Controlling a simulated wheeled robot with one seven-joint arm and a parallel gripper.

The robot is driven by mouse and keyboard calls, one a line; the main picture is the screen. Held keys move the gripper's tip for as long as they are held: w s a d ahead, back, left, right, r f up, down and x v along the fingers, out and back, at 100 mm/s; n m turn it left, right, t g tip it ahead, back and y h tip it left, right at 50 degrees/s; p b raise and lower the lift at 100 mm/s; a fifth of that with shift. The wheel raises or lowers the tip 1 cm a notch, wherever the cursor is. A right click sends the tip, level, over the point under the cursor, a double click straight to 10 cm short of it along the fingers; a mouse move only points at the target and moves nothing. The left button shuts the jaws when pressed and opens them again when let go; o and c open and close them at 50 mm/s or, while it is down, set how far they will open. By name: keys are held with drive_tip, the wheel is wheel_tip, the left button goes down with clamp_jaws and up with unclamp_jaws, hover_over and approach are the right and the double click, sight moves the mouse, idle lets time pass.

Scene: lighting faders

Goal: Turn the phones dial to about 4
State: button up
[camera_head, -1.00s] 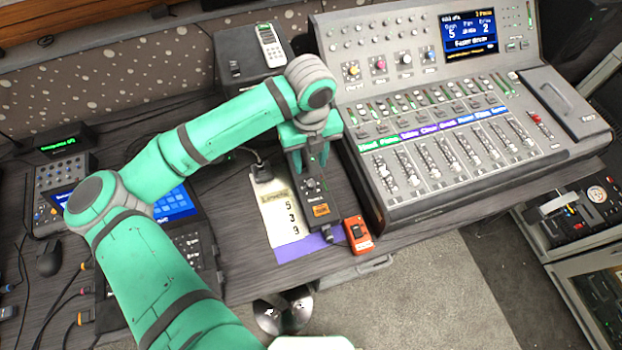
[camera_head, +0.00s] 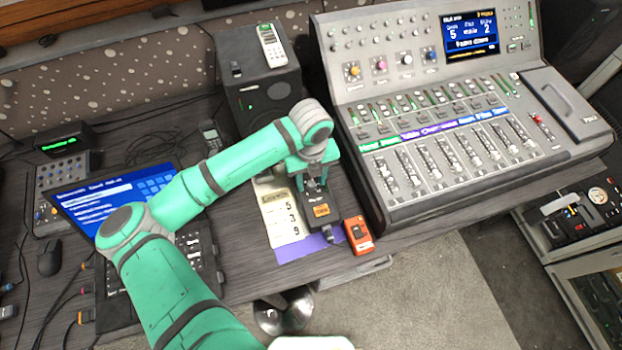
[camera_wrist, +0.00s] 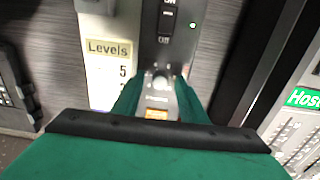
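The phones box is a small dark unit (camera_head: 322,214) with an orange label, lying on the desk beside a paper sheet. Its dial (camera_wrist: 160,80) is a small light knob, seen in the wrist view between my fingers. My gripper (camera_head: 314,180) points down over the box, and in the wrist view its two green fingers (camera_wrist: 158,92) stand apart on either side of the dial. A gap seems to show between fingers and dial. The dial's pointer and scale are too small and blurred to read. In the head view my gripper hides the dial.
The paper headed "Levels" (camera_head: 276,222) with 5, 3 and 9 lies left of the box. An orange-red device (camera_head: 358,236) sits at its lower right. The large mixing console (camera_head: 440,195) stands close on the right, a black speaker (camera_head: 262,95) behind, and a laptop (camera_head: 112,205) on the left.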

drive_tip(key=shift+c, duration=0.4)
drive_tip(key=shift+d, duration=0.1)
clamp_jaws()
